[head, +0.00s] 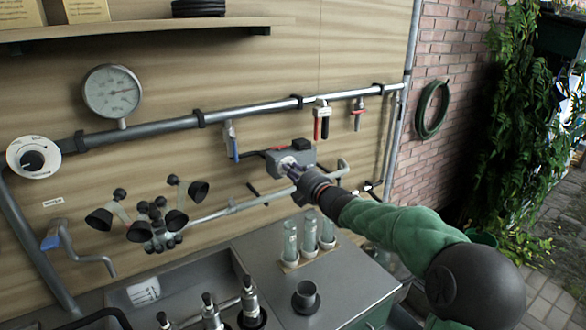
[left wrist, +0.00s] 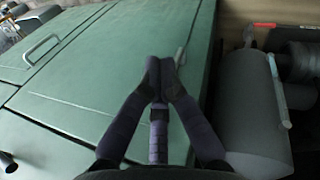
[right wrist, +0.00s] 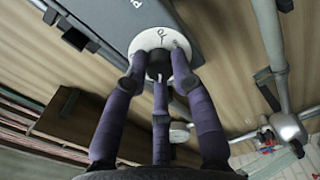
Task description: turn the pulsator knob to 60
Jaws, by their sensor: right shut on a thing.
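The pulsator is a grey box (head: 300,152) on the wall below the metal pipe; in the right wrist view its grey face (right wrist: 110,22) carries a letter P. Its white round dial (right wrist: 150,40) has small dark marks, too unclear to read. The dark knob (right wrist: 159,66) is at the dial's middle, partly hidden by my fingers. My right gripper (head: 290,168) is at the dial, and its purple fingers (right wrist: 158,78) are shut on the knob. My left gripper (left wrist: 161,75) has its fingertips together, with nothing seen between them, over a green surface, away from the pulsator.
A pressure gauge (head: 112,91) and valves with blue (head: 231,140) and red (head: 321,118) handles sit along the pipe. A milking cluster (head: 155,215) hangs at left. Glass tubes (head: 290,240) and a dark cup (head: 306,296) stand on the counter (head: 345,285) below my right arm.

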